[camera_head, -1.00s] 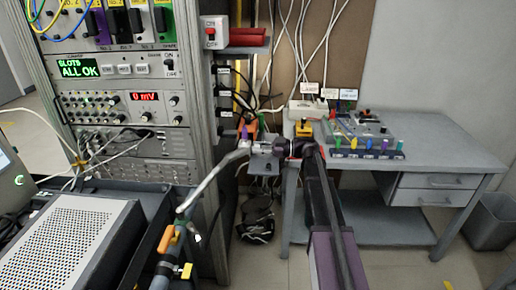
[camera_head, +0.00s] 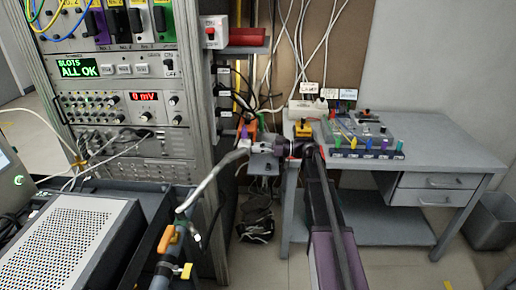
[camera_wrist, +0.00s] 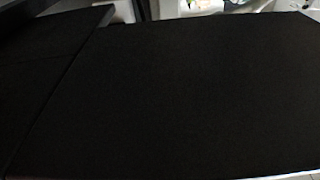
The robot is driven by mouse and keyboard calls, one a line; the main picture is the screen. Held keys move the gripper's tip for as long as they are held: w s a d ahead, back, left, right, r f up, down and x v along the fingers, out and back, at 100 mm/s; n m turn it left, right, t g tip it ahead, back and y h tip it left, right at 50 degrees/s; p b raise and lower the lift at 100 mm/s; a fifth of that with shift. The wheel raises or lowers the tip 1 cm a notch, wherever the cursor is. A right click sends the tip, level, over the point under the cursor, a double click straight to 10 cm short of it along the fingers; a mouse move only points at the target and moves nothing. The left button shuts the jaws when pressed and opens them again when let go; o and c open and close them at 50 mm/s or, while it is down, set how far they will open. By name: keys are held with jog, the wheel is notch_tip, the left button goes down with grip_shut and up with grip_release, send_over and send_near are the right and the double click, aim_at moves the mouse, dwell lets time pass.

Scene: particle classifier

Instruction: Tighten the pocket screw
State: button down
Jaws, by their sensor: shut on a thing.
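My gripper (camera_head: 262,152) is in the middle of the head view, at the end of my dark and purple arm. It is beside the instrument rack's right side and left of the grey desk. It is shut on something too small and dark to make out. The pocket screw cannot be made out in either view. A bent grey tube (camera_head: 212,182) runs up from the lower left towards my gripper; I cannot tell whether they touch. In the wrist view a large black surface (camera_wrist: 170,95) fills nearly everything and hides the jaws.
The instrument rack (camera_head: 205,110) stands at the left, with a red tray (camera_head: 248,36) on its side shelf. The grey desk (camera_head: 440,140) at the right holds a tool stand (camera_head: 360,154) with several coloured handles and a yellow block (camera_head: 303,129). Cables hang behind my gripper.

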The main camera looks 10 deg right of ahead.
jog(key=shift+c, duration=2.2)
grip_release()
jog(key=v, duration=1.2)
